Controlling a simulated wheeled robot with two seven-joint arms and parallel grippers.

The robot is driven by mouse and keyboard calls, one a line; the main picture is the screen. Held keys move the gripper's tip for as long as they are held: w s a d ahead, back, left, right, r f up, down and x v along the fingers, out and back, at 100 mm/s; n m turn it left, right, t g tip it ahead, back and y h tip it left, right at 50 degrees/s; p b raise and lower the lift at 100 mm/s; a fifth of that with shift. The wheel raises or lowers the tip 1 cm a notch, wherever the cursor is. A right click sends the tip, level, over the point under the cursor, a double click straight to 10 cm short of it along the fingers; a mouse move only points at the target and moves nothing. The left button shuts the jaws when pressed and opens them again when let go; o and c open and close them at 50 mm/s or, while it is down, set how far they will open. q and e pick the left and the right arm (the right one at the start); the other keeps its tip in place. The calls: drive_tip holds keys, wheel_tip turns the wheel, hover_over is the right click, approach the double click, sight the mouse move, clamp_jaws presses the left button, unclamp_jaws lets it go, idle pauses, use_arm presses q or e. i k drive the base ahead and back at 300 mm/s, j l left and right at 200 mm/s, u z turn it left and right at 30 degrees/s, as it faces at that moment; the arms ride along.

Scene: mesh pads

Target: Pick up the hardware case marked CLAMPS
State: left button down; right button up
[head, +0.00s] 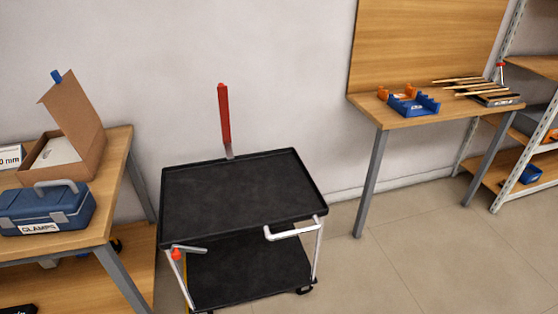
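The hardware case (45,205) is blue with grey latches and a grey handle on top. It carries a white label reading CLAMPS (40,228) on its front. It sits upright near the front of the wooden table (110,190) at the left edge of the head view. Its lid looks shut. Neither of my grippers is in view, and nothing is holding the case.
An open cardboard box (75,125) stands just behind the case. A black two-tier cart (240,195) stands to the right, with a red-handled object (224,115) upright at its back edge. A workbench (440,115) and shelving (525,140) are farther right. Floor (440,240) at right is clear.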

sight(60, 205)
drive_tip(key=u, duration=1.55)
drive_tip(key=i+z, duration=0.35)
drive_tip(key=i, duration=0.55)
